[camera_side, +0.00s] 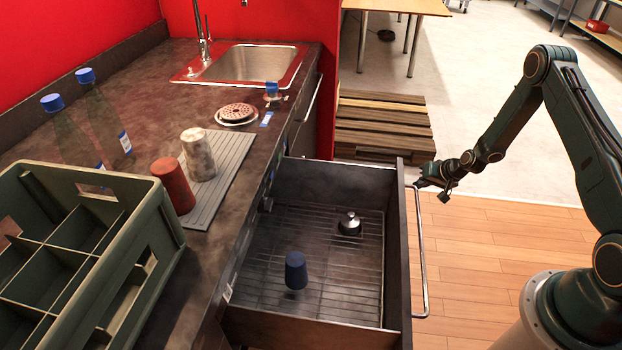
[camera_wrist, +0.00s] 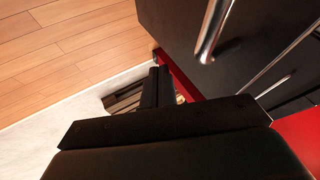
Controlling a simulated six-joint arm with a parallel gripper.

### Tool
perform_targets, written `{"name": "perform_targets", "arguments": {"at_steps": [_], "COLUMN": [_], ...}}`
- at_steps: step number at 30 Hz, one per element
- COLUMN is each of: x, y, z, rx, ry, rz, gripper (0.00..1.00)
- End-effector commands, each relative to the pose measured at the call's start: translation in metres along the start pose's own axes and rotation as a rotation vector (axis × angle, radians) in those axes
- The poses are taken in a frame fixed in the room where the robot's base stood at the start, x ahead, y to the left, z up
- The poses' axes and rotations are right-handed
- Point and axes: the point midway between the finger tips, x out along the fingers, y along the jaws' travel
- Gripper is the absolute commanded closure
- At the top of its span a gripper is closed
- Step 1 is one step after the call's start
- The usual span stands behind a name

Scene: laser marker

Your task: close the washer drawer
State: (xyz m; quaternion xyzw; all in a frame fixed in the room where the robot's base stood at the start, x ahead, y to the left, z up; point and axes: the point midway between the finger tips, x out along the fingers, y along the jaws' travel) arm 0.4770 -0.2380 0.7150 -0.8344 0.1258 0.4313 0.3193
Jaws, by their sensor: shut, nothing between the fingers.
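The washer drawer (camera_side: 403,250) is pulled out from under the dark counter. It has dark walls, a wire rack floor and a long metal handle (camera_side: 421,255) on its front. My gripper (camera_side: 419,183) is shut and empty, near the far end of the handle, outside the drawer front. I cannot tell whether it touches the handle. In the wrist view, the fingers (camera_wrist: 157,86) are together, and the metal handle (camera_wrist: 212,32) shows above and to their right. A dark blue cup (camera_side: 296,270) and a small metal-topped item (camera_side: 350,223) are on the rack.
On the counter are a green crate (camera_side: 150,215), a red cup (camera_side: 173,186), a pale cup (camera_side: 198,155), clear bottles with blue caps (camera_side: 52,103) and a sink (camera_side: 262,58). A wooden pallet (camera_side: 384,120) lies behind the drawer. Wooden floor (camera_side: 470,235) is clear right of the drawer.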

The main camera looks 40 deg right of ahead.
Motion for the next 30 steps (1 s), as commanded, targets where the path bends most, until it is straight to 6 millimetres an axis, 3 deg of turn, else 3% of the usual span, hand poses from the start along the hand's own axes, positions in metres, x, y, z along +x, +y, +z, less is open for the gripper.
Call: {"name": "perform_targets", "arguments": {"at_steps": [3,9,30], "x": [0.006,0.013,0.018], "y": [-0.017,-0.03,-0.041], "z": [-0.001,-0.001,-0.001], "rx": [-0.005,-0.003,-0.004], "ry": [0.001,0.002,0.001], "rz": [-0.004,-0.002,-0.003], "gripper": [1.0,1.0,1.0]}}
